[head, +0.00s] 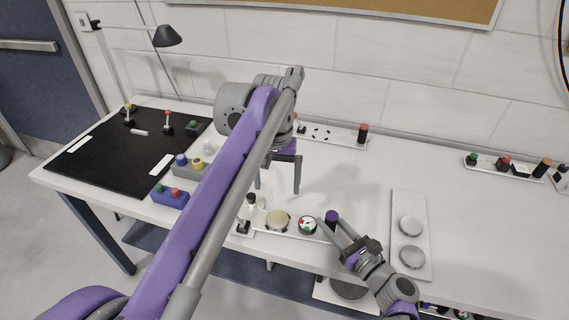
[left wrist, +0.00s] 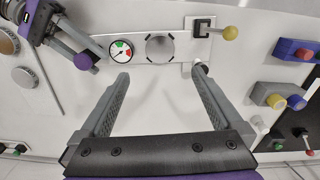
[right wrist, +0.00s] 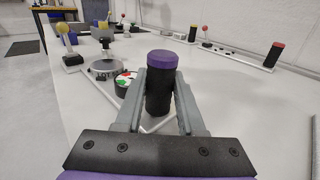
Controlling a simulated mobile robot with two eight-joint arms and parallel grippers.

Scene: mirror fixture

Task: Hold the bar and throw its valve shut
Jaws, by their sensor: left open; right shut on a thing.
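A black bar with a purple cap (right wrist: 160,95) stands upright between the fingers of my right gripper (right wrist: 160,85), which is shut on it. The bar's purple cap also shows in the head view (head: 332,215). A lever with a yellow ball (left wrist: 230,32) on a black base, likely the valve, sits at the end of the same strip, past a round disc (left wrist: 160,48) and a dial gauge (left wrist: 121,50). My left gripper (head: 277,188) is open and empty above the table, its fingers pointing down. In its wrist view (left wrist: 161,77) the lever lies beyond the right fingertip.
Blue and yellow button boxes (head: 170,195) stand left of the lever. A strip with a red-capped post (head: 363,133) lies at the back. A white plate with two round discs (head: 410,228) lies to the right. Bare white table (head: 350,175) lies between. My left arm hides part of the table.

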